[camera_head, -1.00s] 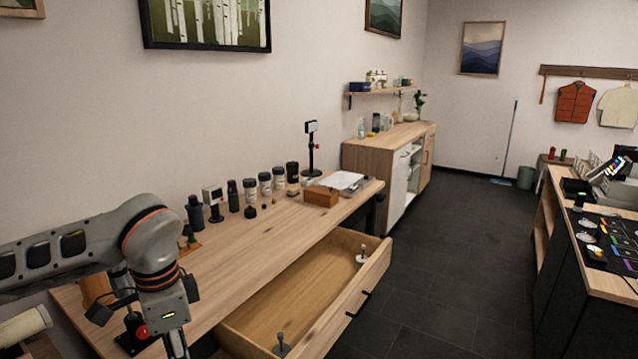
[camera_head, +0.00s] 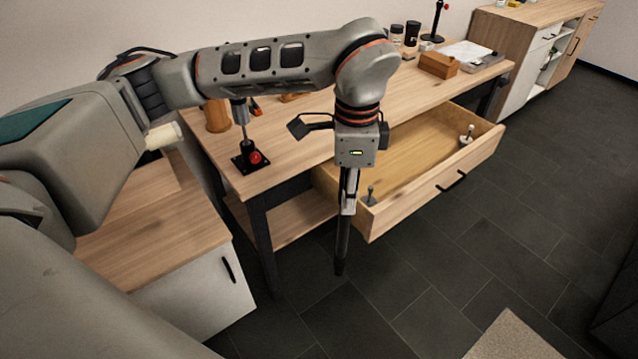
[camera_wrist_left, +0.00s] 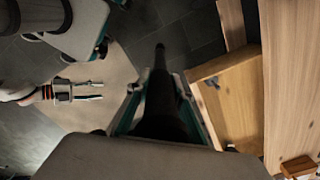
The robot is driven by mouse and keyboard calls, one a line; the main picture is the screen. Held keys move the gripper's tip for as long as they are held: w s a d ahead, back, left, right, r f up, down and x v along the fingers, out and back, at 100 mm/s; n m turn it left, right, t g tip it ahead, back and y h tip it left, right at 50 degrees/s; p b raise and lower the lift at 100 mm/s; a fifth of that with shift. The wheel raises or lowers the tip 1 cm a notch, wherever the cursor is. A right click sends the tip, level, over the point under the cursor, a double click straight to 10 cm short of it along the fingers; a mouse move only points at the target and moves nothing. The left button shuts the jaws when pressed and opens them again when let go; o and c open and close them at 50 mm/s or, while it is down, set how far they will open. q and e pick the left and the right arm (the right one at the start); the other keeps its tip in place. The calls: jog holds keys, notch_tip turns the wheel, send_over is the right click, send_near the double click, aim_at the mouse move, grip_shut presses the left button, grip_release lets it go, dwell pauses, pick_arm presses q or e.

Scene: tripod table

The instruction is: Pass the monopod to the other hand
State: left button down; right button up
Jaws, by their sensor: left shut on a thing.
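The monopod (camera_head: 342,245) is a dark, slim rod. It hangs below my left gripper (camera_head: 348,204), which is shut on it, in front of the table over the floor. In the left wrist view the monopod (camera_wrist_left: 160,95) runs forward as a black shaft between the fingers of the left gripper (camera_wrist_left: 160,112). Its gripped part is partly hidden by the gripper. My right gripper (camera_wrist_left: 82,91) shows at the left of the wrist view, empty, its two fingers apart, and away from the monopod. It is not in the head view.
The wooden table (camera_head: 285,165) has an open drawer (camera_head: 425,150) close behind the monopod. A black-based stand with a red knob (camera_head: 250,160) is at the table's near left corner. A low cabinet (camera_head: 190,300) stands at left. The dark floor ahead is clear up to a beige mat (camera_head: 510,340).

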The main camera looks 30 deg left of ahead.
jog(key=shift+s+f, duration=0.1)
jog(key=shift+f, duration=0.1)
jog(key=shift+c, duration=0.5)
jog(key=shift+d+r, duration=0.15)
jog(key=shift+r, duration=0.05)
jog(key=w+a+r+n+y, duration=0.1)
jog(key=w+r+y, duration=0.1)
jog(key=w+r, duration=0.55)
jog(key=w+r+n+y, duration=0.15)
jog(key=w+r, duration=0.25)
jog(key=r, duration=0.6)
jog(key=s+a+r+n+g+y, duration=0.1)
jog(key=s+a+r+n+y, duration=0.15)
jog(key=r, duration=0.45)
jog(key=s+a+r+n+g+y, duration=0.1)
jog(key=a+r+y, duration=0.15)
jog(key=r, duration=0.45)
pick_arm(q)
jog(key=w+d+r+m, duration=0.1)
jog(key=d+m, duration=0.4)
jog(key=d, duration=1.6)
jog(key=shift+w+d+r, duration=0.25)
jog(key=shift+w+r, duration=0.05)
jog(key=shift+w, duration=0.1)
pick_arm(e)
jog(key=shift+h, duration=0.25)
jog(key=x, duration=1.2)
jog(key=shift+a+f, duration=0.1)
